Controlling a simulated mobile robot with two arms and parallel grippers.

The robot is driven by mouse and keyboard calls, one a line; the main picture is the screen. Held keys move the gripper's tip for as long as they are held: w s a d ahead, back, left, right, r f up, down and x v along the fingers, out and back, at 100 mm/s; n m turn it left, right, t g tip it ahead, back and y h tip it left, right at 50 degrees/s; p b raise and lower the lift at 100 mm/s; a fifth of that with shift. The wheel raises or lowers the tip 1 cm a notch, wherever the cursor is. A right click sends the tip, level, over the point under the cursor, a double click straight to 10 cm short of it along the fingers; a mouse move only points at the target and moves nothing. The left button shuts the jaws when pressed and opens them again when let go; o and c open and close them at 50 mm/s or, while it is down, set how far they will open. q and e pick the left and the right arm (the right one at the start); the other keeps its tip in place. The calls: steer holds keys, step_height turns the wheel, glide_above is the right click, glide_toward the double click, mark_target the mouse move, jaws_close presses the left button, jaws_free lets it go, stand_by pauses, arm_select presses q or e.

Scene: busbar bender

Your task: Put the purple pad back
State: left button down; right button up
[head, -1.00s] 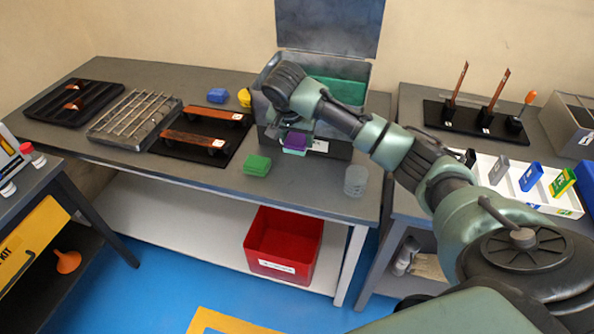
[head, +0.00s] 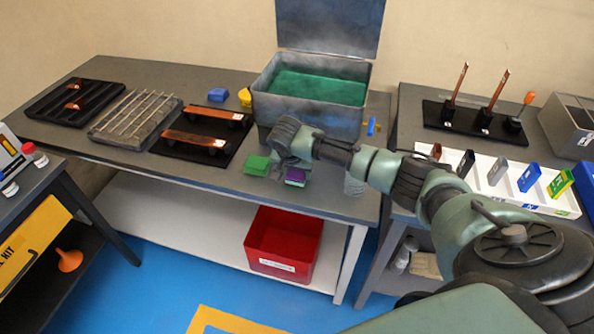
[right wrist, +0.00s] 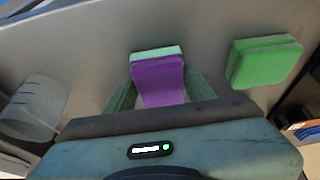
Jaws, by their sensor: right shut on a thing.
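The purple pad (head: 295,177) is in my right gripper (head: 294,172), low over the front part of the grey bench, right of the green pad (head: 257,165). In the right wrist view the purple pad (right wrist: 158,80) sits between the two fingers, with a pale green layer along its far edge. My right gripper (right wrist: 155,90) is shut on it. Whether the pad touches the bench top cannot be told. The green pad (right wrist: 265,61) lies apart, to the right in the right wrist view. My left gripper is not in view.
An open metal bin (head: 312,100) with green inside stands behind the gripper, its lid raised. A clear cup (head: 354,184) stands close on the right, partly behind my arm. Blue (head: 218,95) and yellow (head: 245,97) pads lie farther back. A red crate (head: 284,244) sits below.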

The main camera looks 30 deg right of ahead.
steer(key=shift+f, duration=0.1)
steer(key=o, duration=1.2)
steer(key=shift+r, duration=0.25)
steer(key=v, duration=1.1)
steer(key=shift+a+r, duration=0.15)
steer(key=shift+r, duration=0.2)
steer(key=shift+s+a, duration=0.1)
